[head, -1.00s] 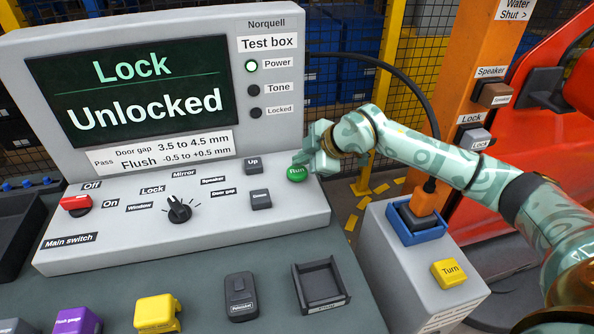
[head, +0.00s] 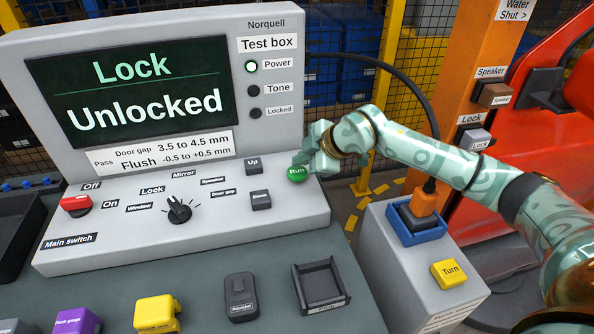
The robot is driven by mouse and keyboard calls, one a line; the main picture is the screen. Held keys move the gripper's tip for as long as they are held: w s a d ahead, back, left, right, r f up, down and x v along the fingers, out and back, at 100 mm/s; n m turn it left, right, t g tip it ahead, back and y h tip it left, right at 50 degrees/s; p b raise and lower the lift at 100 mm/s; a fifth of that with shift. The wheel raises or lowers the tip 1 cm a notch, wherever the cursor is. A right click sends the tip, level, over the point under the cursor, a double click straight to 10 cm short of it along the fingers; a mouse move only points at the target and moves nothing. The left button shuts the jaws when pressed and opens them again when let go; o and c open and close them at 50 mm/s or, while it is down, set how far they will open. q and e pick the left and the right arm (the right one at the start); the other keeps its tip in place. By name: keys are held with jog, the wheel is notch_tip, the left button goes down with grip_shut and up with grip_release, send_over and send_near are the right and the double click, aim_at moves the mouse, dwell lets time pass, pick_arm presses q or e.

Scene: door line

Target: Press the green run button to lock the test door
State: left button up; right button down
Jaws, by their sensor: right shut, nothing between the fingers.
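The green run button (head: 296,174) sits at the right end of the grey test box console (head: 110,240). My right gripper (head: 308,160) is shut and empty, its fingertips at the upper right edge of the button. I cannot tell whether they touch it. The screen (head: 135,90) reads "Lock" and "Unlocked". The Power lamp (head: 251,66) is lit green; the Locked lamp (head: 256,113) is dark. The selector knob (head: 179,210) stands near the Lock label. The red test door (head: 540,140) is at the right, partly behind my arm. My left gripper is out of view.
The Up button (head: 253,165) and a second grey button (head: 261,200) are close left of the run button. A grey pedestal (head: 400,270) with a yellow Turn block (head: 449,273) stands below my right arm. A black tray (head: 318,286) lies in front of the console.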

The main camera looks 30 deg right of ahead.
aim_at(302, 173)
jog(key=shift+f, duration=0.1)
dwell(0.6)
jog(key=shift+f, duration=0.25)
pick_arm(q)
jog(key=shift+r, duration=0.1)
pick_arm(e)
jog(key=shift+f, duration=0.55)
dwell(0.7)
pick_arm(q)
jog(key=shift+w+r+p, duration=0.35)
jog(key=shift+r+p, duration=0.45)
jog(key=shift+p, duration=0.15)
pick_arm(e)
jog(key=shift+r, duration=0.95)
pick_arm(q)
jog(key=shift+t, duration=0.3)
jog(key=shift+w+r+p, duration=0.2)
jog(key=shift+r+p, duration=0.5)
jog(key=shift+p, duration=0.05)
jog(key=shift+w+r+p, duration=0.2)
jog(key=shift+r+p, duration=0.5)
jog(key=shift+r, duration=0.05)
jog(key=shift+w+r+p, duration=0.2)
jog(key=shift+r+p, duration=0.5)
jog(key=shift+p, duration=0.05)
pick_arm(e)
jog(key=shift+r, duration=2.45)
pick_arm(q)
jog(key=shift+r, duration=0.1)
